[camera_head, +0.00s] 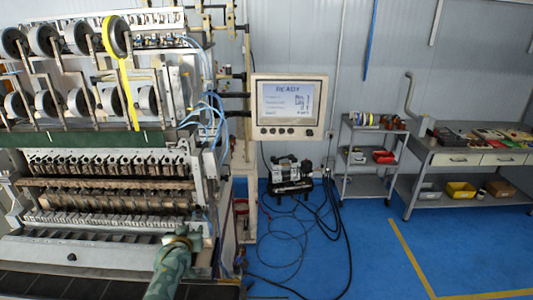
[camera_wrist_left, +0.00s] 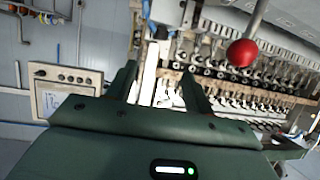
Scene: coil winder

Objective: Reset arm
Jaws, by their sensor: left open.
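The coil winder (camera_head: 110,190) fills the left of the head view, with rows of winding parts and a yellow strip (camera_head: 126,85) running down from one upper wheel. My left gripper (camera_head: 188,236) is in front of the machine's lower right part. In the left wrist view my left gripper (camera_wrist_left: 160,82) is open, with no object visible between its two dark green fingers. Behind the fingers are the machine's winding rows (camera_wrist_left: 235,85). A red ball knob (camera_wrist_left: 242,53) on a metal rod is right of the fingers. My right gripper is not in view.
A monitor (camera_head: 288,104) reading READY stands right of the machine. A compressor (camera_head: 290,175) and loose black cables (camera_head: 335,230) lie on the blue floor. A cart (camera_head: 370,160) and a workbench (camera_head: 465,160) stand at the right. The floor at front right is clear.

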